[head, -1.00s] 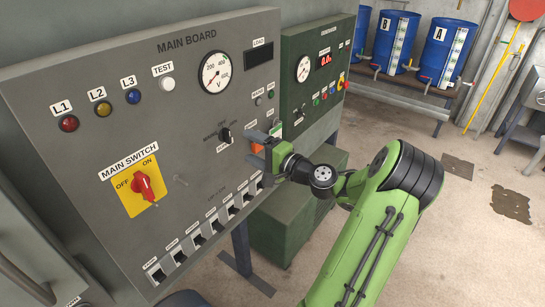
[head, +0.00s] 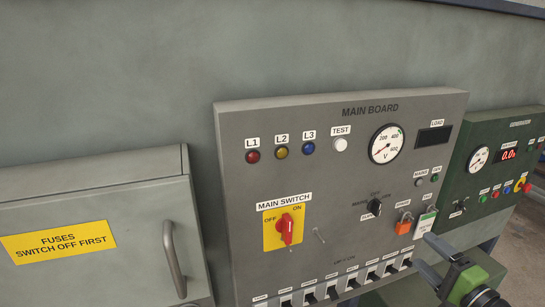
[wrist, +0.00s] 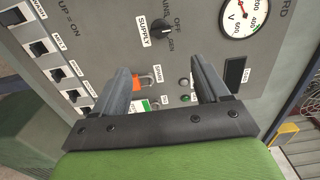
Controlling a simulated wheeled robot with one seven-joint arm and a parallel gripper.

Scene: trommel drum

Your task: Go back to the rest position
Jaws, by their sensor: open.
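My gripper (head: 428,260) shows at the lower right of the head view, in front of the main board (head: 235,150). Its two grey fingers are spread apart with nothing between them; they also show in the wrist view (wrist: 161,75). Beyond the fingers are an orange padlock (head: 404,222) and a white and green tag (head: 425,222) on the board. I cannot tell exactly how far the fingertips are from the board. The red main switch (head: 287,228) is on a yellow plate left of the gripper. Most of my arm is outside the head view.
A grey fuse cabinet (head: 90,200) with a handle (head: 174,258) stands at the left. The green generator panel (head: 480,140) is at the right. A row of black breakers (head: 331,291) runs along the board's bottom. The black supply selector (head: 375,208) sits near the padlock.

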